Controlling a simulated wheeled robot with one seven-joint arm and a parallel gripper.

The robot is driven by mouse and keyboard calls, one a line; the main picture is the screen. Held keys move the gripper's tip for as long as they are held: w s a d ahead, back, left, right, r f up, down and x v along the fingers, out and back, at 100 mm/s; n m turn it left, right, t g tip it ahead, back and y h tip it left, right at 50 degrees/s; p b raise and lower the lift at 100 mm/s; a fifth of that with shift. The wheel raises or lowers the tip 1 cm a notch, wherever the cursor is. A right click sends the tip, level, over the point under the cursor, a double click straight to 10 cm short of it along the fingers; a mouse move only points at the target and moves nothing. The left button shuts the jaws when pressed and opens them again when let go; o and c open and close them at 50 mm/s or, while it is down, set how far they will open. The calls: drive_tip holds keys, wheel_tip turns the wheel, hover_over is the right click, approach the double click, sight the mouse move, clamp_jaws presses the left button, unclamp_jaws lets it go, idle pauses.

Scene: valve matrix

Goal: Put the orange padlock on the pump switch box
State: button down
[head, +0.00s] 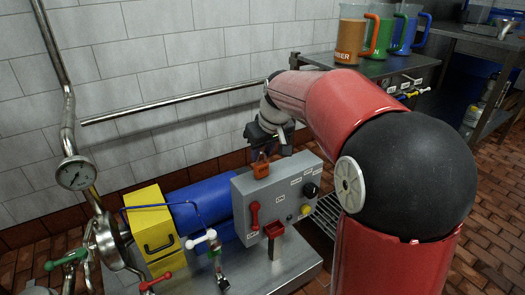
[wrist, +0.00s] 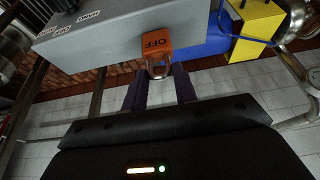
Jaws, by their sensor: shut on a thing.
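The orange padlock (head: 261,167) hangs below my gripper (head: 264,145) in the head view, in front of the upper left edge of the grey switch box (head: 283,187). In the wrist view the padlock (wrist: 159,41) shows its "OFF" label upside down. Its metal shackle points toward my gripper (wrist: 159,85), whose two fingers are shut on it at the shackle end. The box (wrist: 125,32) is behind or beside the padlock; I cannot tell whether they touch. A red lever (head: 254,215) is on the left of the box's front, and a black knob (head: 312,190) on its right.
A red open holder (head: 273,230) is at the box's lower front. A blue cylinder (head: 205,204) and yellow box (head: 152,235) stand left of it. Pipes with a gauge (head: 76,173) and a green-handled valve (head: 66,260) are farther left. Coloured jugs (head: 352,35) stand at the back.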

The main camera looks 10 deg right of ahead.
drive_tip(key=c, duration=1.5)
unclamp_jaws()
drive_tip(key=shift+f, duration=0.15)
drive_tip(key=shift+c, duration=0.2)
drive_tip(key=o, duration=0.4)
drive_tip(key=shift+o, duration=0.2)
drive_tip(key=shift+s+r, duration=0.15)
drive_tip(key=shift+r, duration=0.5)
drive_tip(key=v, duration=1.1)
drive_tip(key=s+f+m, duration=0.1)
drive_tip(key=s+f, duration=0.3)
drive_tip(key=s, duration=0.4)
drive_tip(key=s+a+f+m+t+h, duration=0.1)
drive_tip(key=s+f, duration=0.3)
drive_tip(key=s, duration=0.4)
drive_tip(key=s+f+m, duration=0.1)
drive_tip(key=s+f, duration=0.3)
drive_tip(key=s, duration=0.4)
drive_tip(key=shift+a+f+m+p, duration=0.25)
drive_tip(key=shift+m+p, duration=0.05)
drive_tip(key=shift+p, duration=0.15)
